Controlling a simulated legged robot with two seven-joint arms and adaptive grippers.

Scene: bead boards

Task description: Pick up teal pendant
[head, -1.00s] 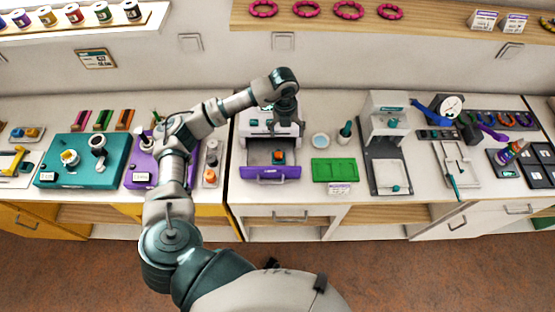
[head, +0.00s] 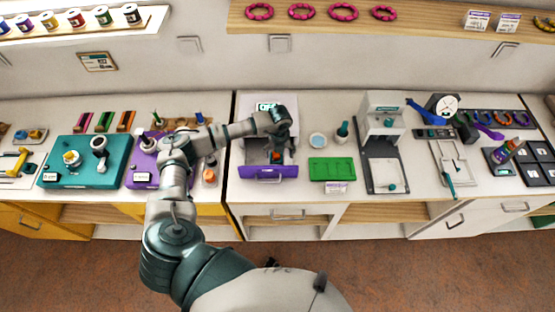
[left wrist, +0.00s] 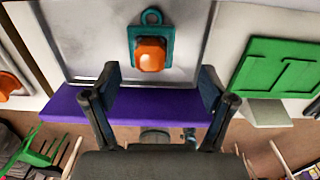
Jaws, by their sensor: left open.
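The teal pendant (left wrist: 152,50) has a square teal frame, a loop at its top and an orange stone. It lies on the grey floor of the open drawer with the purple front (left wrist: 75,106). In the head view the drawer front (head: 268,173) shows, and only the orange of the pendant (head: 276,156) shows clearly below my gripper. My left gripper (head: 280,152) is over the drawer. In the left wrist view its two fingers (left wrist: 160,92) are spread and empty, with the pendant ahead between their lines, apart from them. My right gripper is not in view.
A white and grey press (head: 383,145) stands farther right. A purple board (head: 143,172) and a teal board (head: 84,163) are at the left.

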